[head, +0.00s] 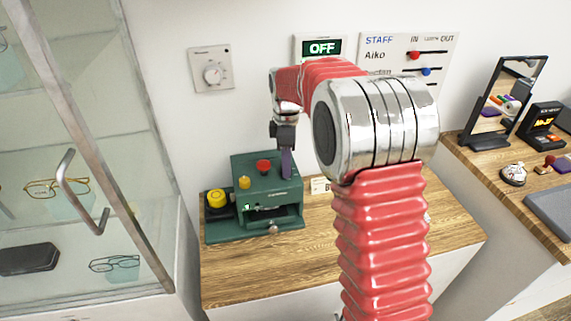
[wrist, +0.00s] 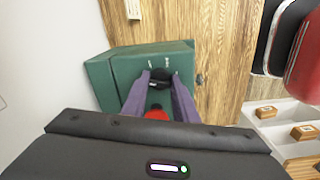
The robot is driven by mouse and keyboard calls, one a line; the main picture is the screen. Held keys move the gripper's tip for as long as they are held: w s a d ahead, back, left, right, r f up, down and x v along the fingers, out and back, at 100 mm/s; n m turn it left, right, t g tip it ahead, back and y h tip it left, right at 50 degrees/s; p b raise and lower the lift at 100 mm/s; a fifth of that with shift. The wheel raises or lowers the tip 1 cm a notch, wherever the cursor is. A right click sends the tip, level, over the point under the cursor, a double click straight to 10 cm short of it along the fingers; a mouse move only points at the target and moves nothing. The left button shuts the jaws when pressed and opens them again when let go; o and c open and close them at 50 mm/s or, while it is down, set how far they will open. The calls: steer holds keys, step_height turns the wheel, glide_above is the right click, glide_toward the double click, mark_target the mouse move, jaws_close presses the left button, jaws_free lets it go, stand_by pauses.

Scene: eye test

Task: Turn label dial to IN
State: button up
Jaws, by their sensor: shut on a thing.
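A green machine (head: 247,216) stands on the wooden counter. It carries a red button (head: 263,166) and a yellow button (head: 244,182) on top. In the wrist view, a black dial (wrist: 159,80) sits on the green top (wrist: 122,68), with small pale marks beside it that I cannot read. My gripper (wrist: 161,76) is shut on this dial, one purple finger on each side. In the head view my gripper (head: 286,168) points down at the machine's right part, and the dial is hidden there. Which way the dial points is unclear.
A yellow knob (head: 216,197) on a black base stands left of the machine. A glass cabinet (head: 150,110) is at the left. A wall dial (head: 212,77), an OFF sign (head: 321,48) and a STAFF board (head: 445,52) hang behind. A mirror (head: 500,88) stands at the right.

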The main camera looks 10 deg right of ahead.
steer(key=shift+n, duration=0.9)
steer(key=o, duration=1.1)
steer(key=shift+c, duration=0.2)
steer(key=shift+r, duration=0.15)
step_height(320, 180, up, 13)
steer(key=shift+r, duration=0.2)
